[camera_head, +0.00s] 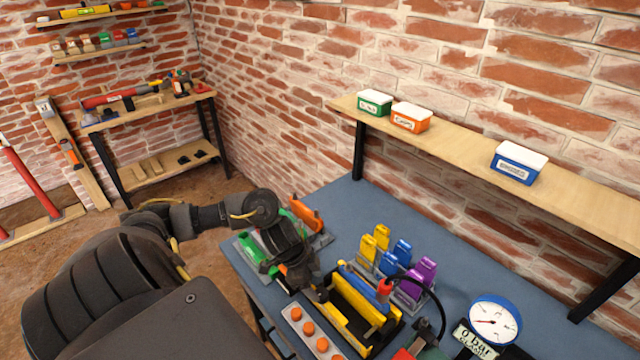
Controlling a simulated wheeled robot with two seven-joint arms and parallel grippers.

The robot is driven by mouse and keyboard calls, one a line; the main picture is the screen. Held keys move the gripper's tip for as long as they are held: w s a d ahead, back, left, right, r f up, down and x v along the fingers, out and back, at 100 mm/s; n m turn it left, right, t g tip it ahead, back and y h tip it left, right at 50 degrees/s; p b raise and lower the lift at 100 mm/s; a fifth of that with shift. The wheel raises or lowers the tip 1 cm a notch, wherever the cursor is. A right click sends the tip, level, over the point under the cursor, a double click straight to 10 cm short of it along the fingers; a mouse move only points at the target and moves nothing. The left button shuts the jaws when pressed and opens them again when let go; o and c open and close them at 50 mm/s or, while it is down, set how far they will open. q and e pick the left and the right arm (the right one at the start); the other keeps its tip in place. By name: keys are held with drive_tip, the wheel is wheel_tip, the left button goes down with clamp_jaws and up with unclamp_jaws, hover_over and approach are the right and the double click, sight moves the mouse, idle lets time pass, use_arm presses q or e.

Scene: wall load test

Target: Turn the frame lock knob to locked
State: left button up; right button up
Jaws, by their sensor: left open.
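My left arm comes in from the left. Its dark left gripper (318,292) is open at the left part of the blue-grey bench (345,205), beside a yellow and black frame (352,308). A blue bar lies across the top of this frame. A red knob-like part (384,287) shows at the frame's right end, close to a black hose. I cannot tell whether it is the frame lock knob, nor which way any knob is turned. My gripper hides part of the green and orange items behind it. My right gripper is not in view.
A white block with several orange knobs (308,328) lies in front of the frame. Yellow, blue and purple clips (402,255) stand behind it. A round gauge (495,320) is at the right. A wooden shelf (460,145) with three small boxes runs above the bench.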

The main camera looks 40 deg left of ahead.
sight(321, 293)
use_arm(q)
drive_tip(key=shift+x, duration=2.1)
drive_tip(key=shift+s, duration=0.1)
drive_tip(key=c, duration=1)
